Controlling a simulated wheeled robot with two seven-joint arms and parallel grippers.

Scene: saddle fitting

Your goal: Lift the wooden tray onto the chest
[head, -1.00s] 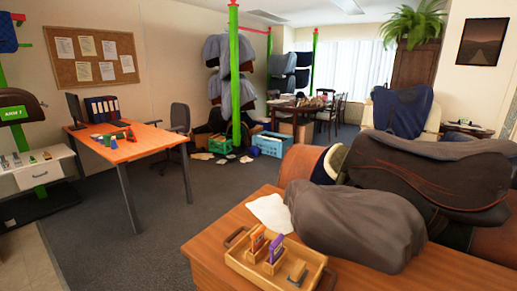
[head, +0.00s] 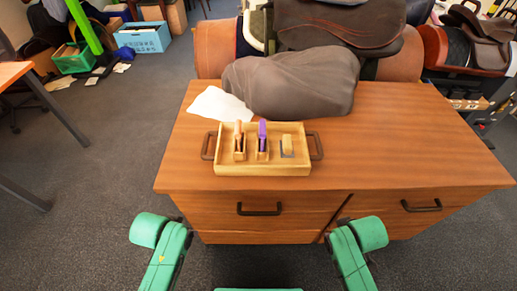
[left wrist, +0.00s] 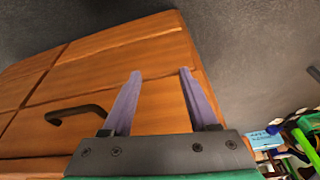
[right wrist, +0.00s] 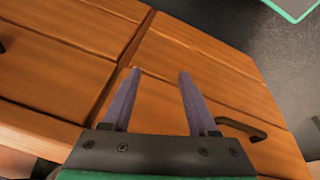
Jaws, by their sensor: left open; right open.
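The wooden tray (head: 262,169) lies flat on top of the wooden chest (head: 420,150), near its front edge, with a dark handle at each end. It holds an item with a light wooden handle (head: 239,142), a purple-handled item (head: 262,138) and a small block-like brush (head: 287,146). In the left wrist view my left gripper (left wrist: 160,75) is open and empty in front of the drawer fronts. In the right wrist view my right gripper (right wrist: 159,72) is open and empty, also facing the drawers. In the head view only my green arms show; the fingers are hidden.
A grey covered bundle (head: 295,85) lies on the chest behind the tray, with a white cloth (head: 220,104) beside it. The chest top to the right is clear. Drawer handles (head: 259,209) stick out in front. A saddle (head: 340,25) stands behind.

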